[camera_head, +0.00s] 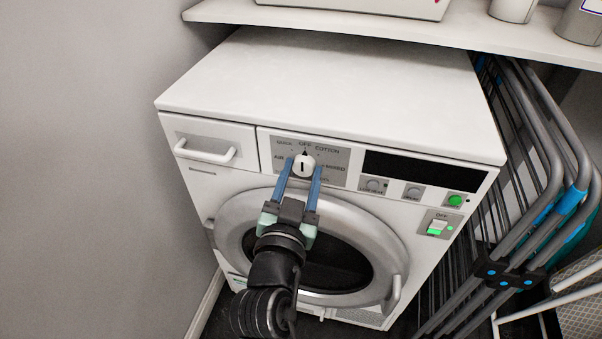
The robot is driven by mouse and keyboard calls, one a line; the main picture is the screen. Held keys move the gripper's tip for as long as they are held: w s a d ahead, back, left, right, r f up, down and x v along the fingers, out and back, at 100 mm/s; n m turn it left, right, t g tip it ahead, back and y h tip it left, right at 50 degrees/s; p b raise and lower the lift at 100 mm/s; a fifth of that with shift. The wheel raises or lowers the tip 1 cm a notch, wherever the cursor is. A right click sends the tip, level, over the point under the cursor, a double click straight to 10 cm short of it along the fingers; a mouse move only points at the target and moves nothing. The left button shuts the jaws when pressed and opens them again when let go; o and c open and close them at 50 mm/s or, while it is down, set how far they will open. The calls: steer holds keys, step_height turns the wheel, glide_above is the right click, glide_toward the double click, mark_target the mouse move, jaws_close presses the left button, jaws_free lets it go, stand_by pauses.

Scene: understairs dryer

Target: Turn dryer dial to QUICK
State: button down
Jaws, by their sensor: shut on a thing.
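The dryer (330,75) is a white front-loader with a round door. Its dial (303,166) is a white knob on a grey panel (335,160) at the upper front. Labels around the dial include OFF at the top, COTTON and MIXED on the right, AIR on the left, and one at upper left that looks like QUICK (285,142). The knob's dark mark points up toward OFF. My gripper (302,170) reaches up from below, its two blue fingers on either side of the dial and shut on it. The fingers hide some lower labels.
A drawer handle (205,152) juts out left of the dial. Buttons, a green light (455,200) and a switch (437,227) are on the right. A folded drying rack (530,190) stands close on the right, a wall on the left, and a shelf (400,28) overhangs the back.

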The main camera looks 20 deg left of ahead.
steer(key=shift+r+n, duration=0.1)
steer(key=shift+n, duration=0.2)
steer(key=n+p, duration=0.2)
steer(key=n, duration=0.1)
steer(key=shift+p, duration=0.3)
steer(key=shift+a+n+g+p, duration=0.15)
steer(key=shift+n+p, duration=0.4)
steer(key=shift+n, duration=0.65)
steer(key=shift+n+g+p, duration=0.15)
steer(key=shift+n+p, duration=0.35)
steer(key=shift+n, duration=0.7)
steer(key=shift+c, duration=1.8)
jaws_free()
steer(key=s, duration=1.3)
steer(key=shift+d+r, duration=0.25)
steer(key=shift+d, duration=0.05)
